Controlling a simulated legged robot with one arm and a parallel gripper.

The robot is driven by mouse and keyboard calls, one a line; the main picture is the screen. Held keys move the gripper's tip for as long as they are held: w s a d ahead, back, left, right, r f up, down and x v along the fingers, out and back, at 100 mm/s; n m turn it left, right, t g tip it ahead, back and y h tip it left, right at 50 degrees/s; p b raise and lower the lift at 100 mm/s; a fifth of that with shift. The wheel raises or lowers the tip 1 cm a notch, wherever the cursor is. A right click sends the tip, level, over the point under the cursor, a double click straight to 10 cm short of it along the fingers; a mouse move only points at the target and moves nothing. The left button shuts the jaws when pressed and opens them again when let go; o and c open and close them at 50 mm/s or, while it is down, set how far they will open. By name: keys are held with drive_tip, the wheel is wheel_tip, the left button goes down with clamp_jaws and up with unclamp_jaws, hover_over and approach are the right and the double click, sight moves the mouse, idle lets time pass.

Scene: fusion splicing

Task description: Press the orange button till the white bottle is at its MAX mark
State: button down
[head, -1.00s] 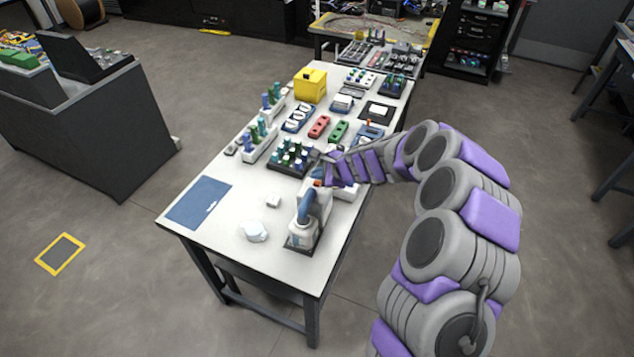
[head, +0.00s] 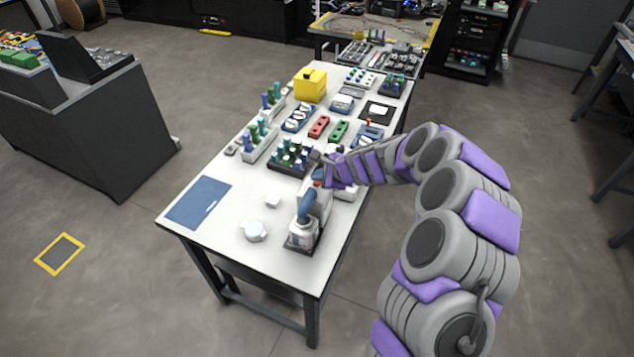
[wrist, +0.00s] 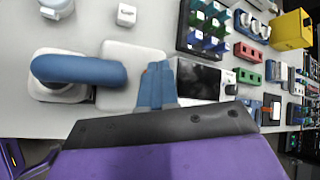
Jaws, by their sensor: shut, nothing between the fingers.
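The dispenser (head: 318,208) stands near the front right of the white table, with a thick blue spout arm (head: 306,203). The white bottle (head: 298,232) sits upright under the spout; its fill level and MAX mark cannot be read. In the wrist view the blue spout arm (wrist: 80,70) covers much of the bottle (wrist: 58,95). The orange button (head: 318,184) is on the dispenser, mostly hidden by my gripper (head: 320,175). In the wrist view my shut, empty gripper (wrist: 160,67) has its blue fingertips beside a sliver of orange (wrist: 145,71); I cannot tell whether they touch it.
A small white box (head: 272,201) and a round white item (head: 253,231) lie left of the dispenser. A dark rack of vials (head: 291,155) stands behind. A device with a dark screen (wrist: 199,78) is close right of my fingers. The blue mat (head: 198,203) is bare.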

sight(319, 184)
drive_tip(key=shift+f, duration=0.45)
idle(0.6)
drive_tip(key=shift+r, duration=0.1)
drive_tip(key=shift+r+p, duration=0.55)
drive_tip(key=shift+r, duration=0.25)
drive_tip(key=shift+r, duration=0.1)
wheel_tip(319, 184, up, 5)
drive_tip(key=p, duration=0.4)
idle(0.8)
